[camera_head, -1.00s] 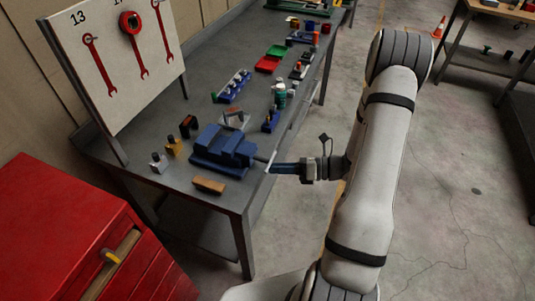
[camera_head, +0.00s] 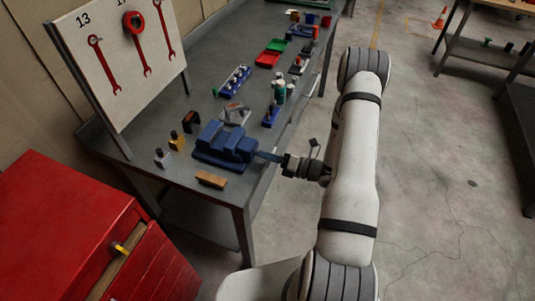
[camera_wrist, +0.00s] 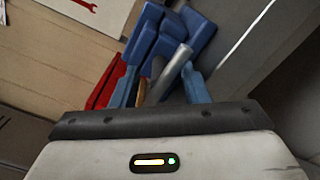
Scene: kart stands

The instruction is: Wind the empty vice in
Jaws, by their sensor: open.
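The blue vice (camera_head: 225,148) sits near the front edge of the grey bench, with nothing visible between its jaws. It also shows in the wrist view (camera_wrist: 195,35). A silver bar (camera_wrist: 172,72), which looks like the vice's handle, slants between my fingers in the wrist view. My gripper (camera_head: 262,155) is at the vice's right, screw end, pointing at it. In the wrist view my gripper (camera_wrist: 160,75) has its two blue fingers apart, one on each side of the bar. I cannot tell whether either finger touches it.
A wooden block (camera_head: 211,179) lies in front of the vice. Small black, yellow and white pieces (camera_head: 177,141) stand to its left. A blue holder (camera_head: 271,116) and several trays lie further along the bench. A red drawer cabinet (camera_head: 65,225) stands at lower left.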

